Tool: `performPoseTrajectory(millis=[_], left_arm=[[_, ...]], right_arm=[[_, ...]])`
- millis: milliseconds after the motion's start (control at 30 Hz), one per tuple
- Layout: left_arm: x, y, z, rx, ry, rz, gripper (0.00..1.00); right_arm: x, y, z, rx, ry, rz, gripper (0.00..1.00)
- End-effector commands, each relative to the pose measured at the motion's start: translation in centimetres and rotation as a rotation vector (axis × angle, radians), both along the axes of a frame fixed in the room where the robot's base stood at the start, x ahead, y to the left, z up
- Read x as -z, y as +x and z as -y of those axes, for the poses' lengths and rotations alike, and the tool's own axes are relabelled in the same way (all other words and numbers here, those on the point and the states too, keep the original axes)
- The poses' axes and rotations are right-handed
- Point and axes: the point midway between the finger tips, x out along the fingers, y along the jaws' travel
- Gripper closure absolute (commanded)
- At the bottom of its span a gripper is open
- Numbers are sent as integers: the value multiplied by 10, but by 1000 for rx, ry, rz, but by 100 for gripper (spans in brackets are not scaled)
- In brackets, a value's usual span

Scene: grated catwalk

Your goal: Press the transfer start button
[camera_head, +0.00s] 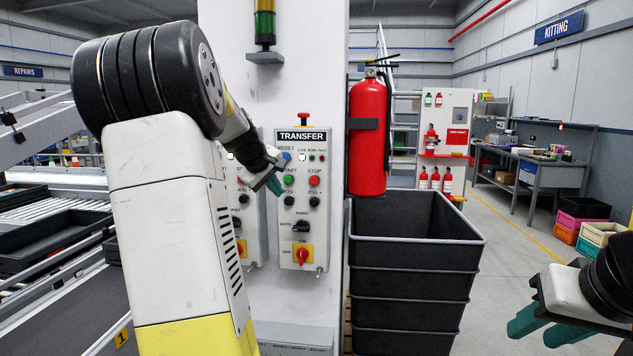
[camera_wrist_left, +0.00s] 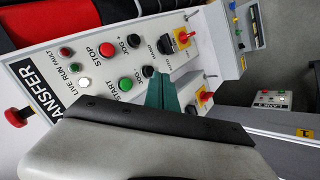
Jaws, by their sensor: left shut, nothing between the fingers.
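The TRANSFER panel (camera_head: 318,240) is a grey box on a white column, right of my left arm. Its green START button (camera_head: 289,180) is beside the red STOP button (camera_head: 314,181). In the left wrist view the START button (camera_wrist_left: 126,86) and STOP button (camera_wrist_left: 106,49) both show clearly. My left gripper (camera_head: 274,186) is shut and empty, its teal fingertips just left of START in the head view. In the wrist view the fingertips (camera_wrist_left: 163,88) are beside START and overlap the lower knobs; contact cannot be told. My right gripper (camera_head: 545,326) looks open and empty at lower right.
A second panel (camera_head: 252,235) is partly hidden behind my left arm. A red mushroom button (camera_head: 303,118) tops the TRANSFER panel. A fire extinguisher (camera_head: 368,135) hangs right of it, above stacked dark bins (camera_head: 415,268).

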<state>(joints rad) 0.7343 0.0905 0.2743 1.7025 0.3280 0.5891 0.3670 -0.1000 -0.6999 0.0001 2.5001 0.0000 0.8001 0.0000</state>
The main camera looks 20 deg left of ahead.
Motion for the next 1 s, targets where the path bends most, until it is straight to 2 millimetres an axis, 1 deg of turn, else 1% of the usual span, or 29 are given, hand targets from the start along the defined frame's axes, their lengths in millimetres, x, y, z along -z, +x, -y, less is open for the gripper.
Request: performPoseTrajectory(millis=[267,433,567,800,1000], left_arm=[[0,0,0,1,0,0,100],[0,8,-1,3,0,-1,100],[0,23,-4,4,0,-1,100],[1,57,-12,5,1,-1,100],[1,77,-17,3,1,-1,100]], right_arm=[[0,0,0,0,0,0,64],[0,0,0,0,0,0,64],[0,0,0,0,0,0,64],[0,0,0,0,0,0,64],[0,0,0,0,0,0,64]])
